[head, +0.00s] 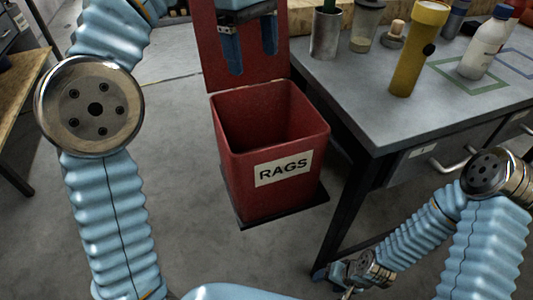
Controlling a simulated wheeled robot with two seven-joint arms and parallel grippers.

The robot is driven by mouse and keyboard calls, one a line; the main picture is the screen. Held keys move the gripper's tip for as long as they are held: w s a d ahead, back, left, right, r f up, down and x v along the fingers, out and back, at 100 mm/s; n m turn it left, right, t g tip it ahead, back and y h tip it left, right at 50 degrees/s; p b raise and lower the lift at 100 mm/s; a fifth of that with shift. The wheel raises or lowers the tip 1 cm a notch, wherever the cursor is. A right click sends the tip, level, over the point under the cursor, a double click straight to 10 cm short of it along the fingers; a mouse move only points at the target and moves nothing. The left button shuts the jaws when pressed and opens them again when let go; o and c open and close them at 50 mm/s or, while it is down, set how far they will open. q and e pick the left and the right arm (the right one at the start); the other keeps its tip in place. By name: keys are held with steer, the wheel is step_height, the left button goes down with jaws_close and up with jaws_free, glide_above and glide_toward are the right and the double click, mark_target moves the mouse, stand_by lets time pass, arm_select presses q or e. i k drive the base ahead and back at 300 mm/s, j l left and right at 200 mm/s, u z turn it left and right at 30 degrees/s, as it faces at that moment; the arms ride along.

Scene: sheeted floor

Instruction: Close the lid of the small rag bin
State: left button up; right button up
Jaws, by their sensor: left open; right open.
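The small red rag bin (234,170), labelled RAGS, stands on the floor, and its inside looks empty. Its red lid (212,58) stands open, upright at the bin's back edge. My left gripper (252,58) is open, with its dark blue fingers pointing down in front of the lid and above the back of the bin. I cannot tell whether it touches the lid. My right gripper (335,281) is low at the bottom of the view, right of the bin and beside the table leg. It is small and partly hidden there.
A grey worktable (350,88) with drawers stands close to the bin's right side. It holds a yellow flashlight (413,55), a metal cup (326,35), a glass jar (367,25) and a white bottle (483,50). A wooden bench (22,85) is at the far left. Floor left of the bin is clear.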

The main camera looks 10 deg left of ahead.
mark_target(259, 68)
steer(key=k, duration=1)
